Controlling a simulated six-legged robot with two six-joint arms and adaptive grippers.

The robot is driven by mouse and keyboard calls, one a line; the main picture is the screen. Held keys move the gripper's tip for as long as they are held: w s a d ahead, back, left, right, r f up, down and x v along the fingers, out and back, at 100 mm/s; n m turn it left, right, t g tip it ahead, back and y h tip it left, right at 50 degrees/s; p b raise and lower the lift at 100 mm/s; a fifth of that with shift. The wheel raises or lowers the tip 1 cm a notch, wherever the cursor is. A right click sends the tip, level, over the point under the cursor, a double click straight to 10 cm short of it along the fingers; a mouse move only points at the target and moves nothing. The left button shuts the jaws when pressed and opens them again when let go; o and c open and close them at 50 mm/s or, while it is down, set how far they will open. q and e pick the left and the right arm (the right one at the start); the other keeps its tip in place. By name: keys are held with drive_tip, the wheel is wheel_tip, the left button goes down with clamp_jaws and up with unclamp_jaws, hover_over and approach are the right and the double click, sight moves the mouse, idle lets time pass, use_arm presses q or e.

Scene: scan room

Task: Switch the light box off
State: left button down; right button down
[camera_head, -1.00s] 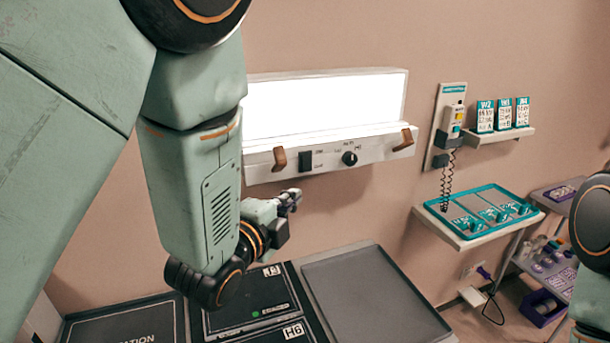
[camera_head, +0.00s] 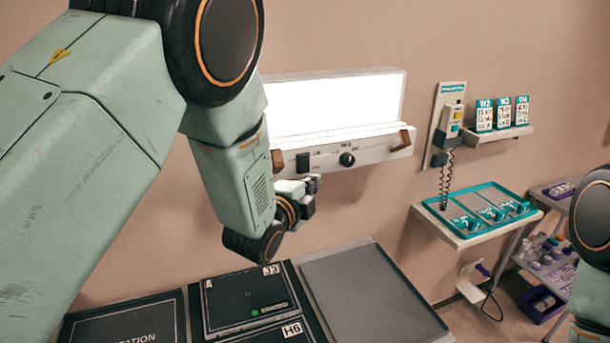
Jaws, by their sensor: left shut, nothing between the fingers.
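The light box (camera_head: 335,105) on the wall is lit bright white. Its lower panel holds a black rocker switch (camera_head: 303,162) at the left and a round black knob (camera_head: 347,159) at the right. Brown clips stand at both ends of the panel. My left gripper (camera_head: 314,182) is shut and empty, just below the panel near the rocker switch, with a small apparent gap. My left arm covers the light box's left end. Of my right arm only a part shows at the right edge; its gripper is out of view.
Below lie dark cassettes (camera_head: 248,298) and a grey tray (camera_head: 372,295). To the right are a corded hand control (camera_head: 452,120) on the wall, a small card shelf (camera_head: 500,135), a teal tray (camera_head: 457,228) on a ledge and a trolley (camera_head: 561,197).

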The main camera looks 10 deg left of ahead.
sight(304, 164)
use_arm(q)
drive_tip(key=w, duration=0.1)
drive_tip(key=a, duration=0.1)
drive_tip(key=w+a, duration=0.1)
drive_tip(key=shift+w+f+p, duration=0.25)
drive_tip(key=shift+w+p, duration=0.1)
drive_tip(key=shift+w+a+f, duration=0.15)
drive_tip(key=shift+w, duration=0.1)
drive_tip(key=b, duration=0.1)
drive_tip(key=t+b, duration=0.1)
drive_tip(key=b, duration=0.1)
drive_tip(key=shift+w+a+f+m+b, duration=0.15)
drive_tip(key=shift+f+m+b, duration=0.15)
drive_tip(key=shift+m, duration=0.1)
drive_tip(key=shift+w+r, duration=0.15)
